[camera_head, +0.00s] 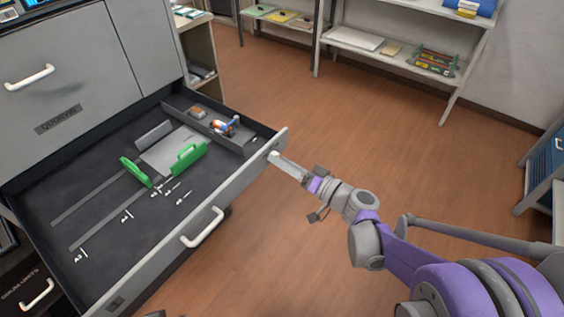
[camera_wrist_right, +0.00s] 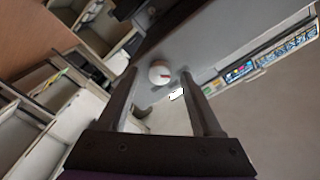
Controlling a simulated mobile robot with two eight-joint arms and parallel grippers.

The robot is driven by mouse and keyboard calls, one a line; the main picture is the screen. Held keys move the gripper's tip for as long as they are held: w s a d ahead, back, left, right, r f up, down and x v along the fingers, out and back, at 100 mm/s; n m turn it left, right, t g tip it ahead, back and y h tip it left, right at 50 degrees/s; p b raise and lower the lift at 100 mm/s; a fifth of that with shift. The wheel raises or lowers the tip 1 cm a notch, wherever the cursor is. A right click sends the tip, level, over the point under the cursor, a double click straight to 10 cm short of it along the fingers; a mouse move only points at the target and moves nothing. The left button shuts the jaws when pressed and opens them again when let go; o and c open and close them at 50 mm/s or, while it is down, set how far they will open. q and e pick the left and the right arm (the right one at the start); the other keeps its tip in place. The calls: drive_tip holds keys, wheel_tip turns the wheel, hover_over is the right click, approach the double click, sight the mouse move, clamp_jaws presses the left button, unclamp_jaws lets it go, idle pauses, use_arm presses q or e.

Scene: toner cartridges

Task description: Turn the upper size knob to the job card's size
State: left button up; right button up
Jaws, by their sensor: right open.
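My right gripper (camera_head: 279,161) reaches in from the right, its fingertips at the right end of the open drawer's front (camera_head: 240,183). In the right wrist view the two fingers (camera_wrist_right: 170,84) are apart, and a round white knob (camera_wrist_right: 159,73) with a red mark shows between them, beyond the tips. The fingers do not appear to touch it. A small white label (camera_wrist_right: 177,94) is beside the knob. I cannot read the size the mark points to. In the head view the gripper largely hides the knob. I cannot make out a job card.
The grey machine's open drawer (camera_head: 100,262) holds green guides (camera_head: 187,158), small white marks and a side compartment with small parts (camera_head: 226,126). A white handle (camera_head: 203,228) sticks out from its front. Shelves (camera_head: 375,45) stand at the back. The floor right of the drawer is clear.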

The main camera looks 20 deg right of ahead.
drive_tip(key=shift+w+a, duration=0.2)
drive_tip(key=shift+w, duration=0.05)
clamp_jaws()
